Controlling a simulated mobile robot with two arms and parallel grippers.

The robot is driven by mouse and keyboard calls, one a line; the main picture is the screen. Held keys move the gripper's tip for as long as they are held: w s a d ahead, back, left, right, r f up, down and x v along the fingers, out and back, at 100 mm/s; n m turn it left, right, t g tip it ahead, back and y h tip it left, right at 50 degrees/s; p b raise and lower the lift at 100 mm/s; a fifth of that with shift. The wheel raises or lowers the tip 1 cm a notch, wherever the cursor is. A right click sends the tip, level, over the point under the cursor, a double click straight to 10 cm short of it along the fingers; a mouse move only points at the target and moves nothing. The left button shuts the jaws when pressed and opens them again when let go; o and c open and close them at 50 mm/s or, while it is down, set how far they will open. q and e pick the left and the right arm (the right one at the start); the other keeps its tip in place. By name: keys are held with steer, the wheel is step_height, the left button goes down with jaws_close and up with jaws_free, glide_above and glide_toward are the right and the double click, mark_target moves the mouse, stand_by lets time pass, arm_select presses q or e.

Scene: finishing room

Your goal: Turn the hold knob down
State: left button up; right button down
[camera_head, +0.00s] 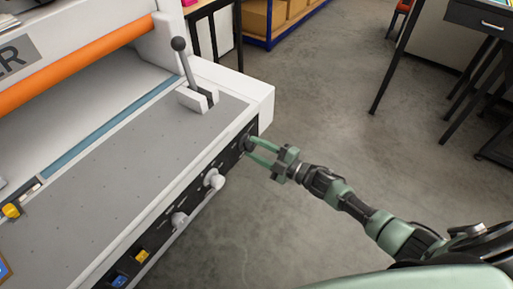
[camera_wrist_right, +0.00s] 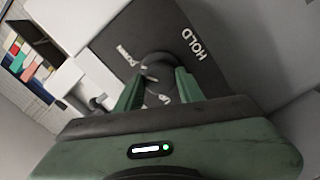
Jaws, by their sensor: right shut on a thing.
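The hold knob (camera_wrist_right: 157,72) is a dark round knob on the machine's black front panel, with the word HOLD printed near it in the right wrist view. It also shows at the panel's right end in the head view (camera_head: 248,143). My right gripper (camera_head: 258,148) reaches the knob from the right. Its green fingers (camera_wrist_right: 157,88) are shut on the knob, one on each side, and partly hide the panel markings. I cannot read the knob's setting. My left gripper is not in view.
Two white knobs (camera_head: 214,179) (camera_head: 179,220) stick out along the same panel. A lever with a dark ball (camera_head: 179,44) stands on the machine's grey top. Yellow and blue switches (camera_head: 141,256) sit lower left. Open concrete floor (camera_head: 330,110) lies to the right, with a dark table (camera_head: 478,18) beyond.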

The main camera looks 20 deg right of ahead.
steer(key=shift+d, duration=0.1)
stand_by(0.4)
steer(key=c, duration=0.9)
jaws_free()
steer(key=b+v, duration=0.1)
steer(key=v, duration=0.6)
steer(key=shift+s+d, duration=0.25)
steer(key=shift+s, duration=0.1)
